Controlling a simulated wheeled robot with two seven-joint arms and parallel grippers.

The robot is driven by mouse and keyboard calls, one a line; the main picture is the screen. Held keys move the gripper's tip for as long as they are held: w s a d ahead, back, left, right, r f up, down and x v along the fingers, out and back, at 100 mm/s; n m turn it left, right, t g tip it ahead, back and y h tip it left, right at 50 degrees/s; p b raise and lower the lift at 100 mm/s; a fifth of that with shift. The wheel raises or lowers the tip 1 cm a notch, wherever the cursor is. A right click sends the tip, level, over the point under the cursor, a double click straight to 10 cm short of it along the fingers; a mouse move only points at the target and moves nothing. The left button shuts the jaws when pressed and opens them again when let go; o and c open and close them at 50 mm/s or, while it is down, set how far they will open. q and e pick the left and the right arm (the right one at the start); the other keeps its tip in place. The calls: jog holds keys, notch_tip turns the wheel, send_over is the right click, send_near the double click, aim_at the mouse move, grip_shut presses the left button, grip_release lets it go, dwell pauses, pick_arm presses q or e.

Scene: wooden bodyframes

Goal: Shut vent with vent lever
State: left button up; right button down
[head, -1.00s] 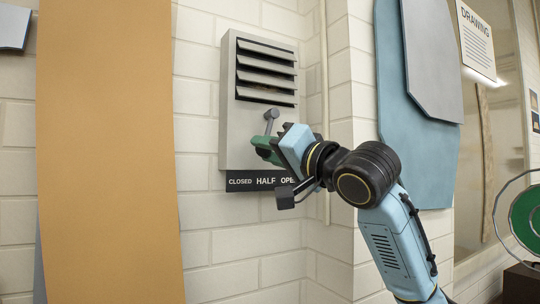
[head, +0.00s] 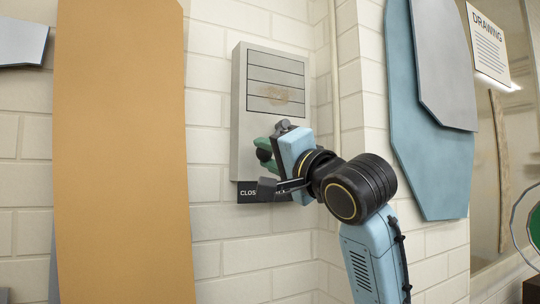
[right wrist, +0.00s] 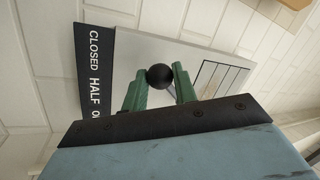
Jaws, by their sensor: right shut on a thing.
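The grey vent box (head: 240,110) is on the white brick wall in the head view. Its slats (head: 276,75) lie flat, with no open gaps showing between them. The vent lever ends in a black ball knob (head: 263,155), low on the box's front; most of its arm is hidden by my gripper. My right gripper (head: 266,148) has green fingers, which are shut on the knob. In the right wrist view the knob (right wrist: 160,77) sits between the two fingertips. The black label (head: 254,192) under the box is partly covered; the wrist view reads CLOSED and HALF on it (right wrist: 94,75).
A tall orange panel (head: 120,150) stands left of the vent. Blue and grey panels (head: 425,150) hang on the wall to the right, beside a DRAWING sheet (head: 489,42). A thin pipe (head: 334,90) runs down the corner right of the box.

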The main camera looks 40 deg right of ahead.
jog(key=shift+s+r, duration=0.1)
jog(key=shift+r, duration=0.05)
jog(key=c, duration=1.1)
grip_release()
jog(key=b+v, duration=0.4)
jog(key=v, duration=0.9)
jog(key=shift+s, duration=0.15)
